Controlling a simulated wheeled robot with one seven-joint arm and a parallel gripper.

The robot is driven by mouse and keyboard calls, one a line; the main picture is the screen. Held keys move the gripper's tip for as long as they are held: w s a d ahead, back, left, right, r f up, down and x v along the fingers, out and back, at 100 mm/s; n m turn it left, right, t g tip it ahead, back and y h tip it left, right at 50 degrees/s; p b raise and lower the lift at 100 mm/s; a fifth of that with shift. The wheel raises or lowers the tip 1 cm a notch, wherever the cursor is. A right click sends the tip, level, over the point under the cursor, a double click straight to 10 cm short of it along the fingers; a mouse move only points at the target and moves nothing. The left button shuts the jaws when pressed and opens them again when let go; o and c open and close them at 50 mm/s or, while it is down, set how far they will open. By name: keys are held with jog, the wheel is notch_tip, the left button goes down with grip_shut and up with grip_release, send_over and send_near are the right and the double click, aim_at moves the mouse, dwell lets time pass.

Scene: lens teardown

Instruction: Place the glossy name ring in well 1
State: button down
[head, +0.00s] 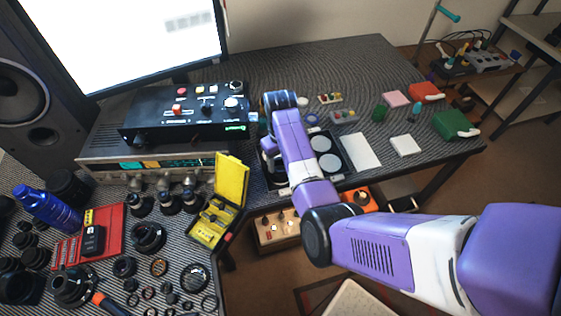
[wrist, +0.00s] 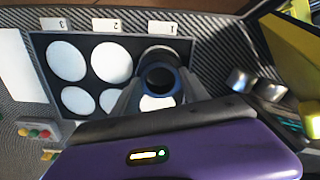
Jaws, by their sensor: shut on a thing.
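The black tray (wrist: 91,83) has white round wells, with labels 3, 2 and 1 along its edge in the wrist view. Well 1, by label 1 (wrist: 162,27), is mostly hidden behind a dark ring; a pale arc of it shows. My gripper (wrist: 160,88) is shut on this dark, shiny ring, the name ring (wrist: 159,72), and holds it over the well 1 area. I cannot tell whether the ring touches the tray. In the head view the tray (head: 343,166) is partly covered by my arm, and the ring and fingertips are hidden.
A white sheet (head: 361,151) lies right of the tray. A black control box (head: 185,118) stands to the left, and an open yellow case (head: 232,180) is near the front edge. Lens parts crowd the left front. Small coloured blocks stand at the right.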

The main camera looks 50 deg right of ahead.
jog(key=shift+f, duration=0.25)
jog(key=shift+f, duration=0.15)
jog(key=c, duration=0.6)
grip_release()
jog(key=shift+o, duration=0.2)
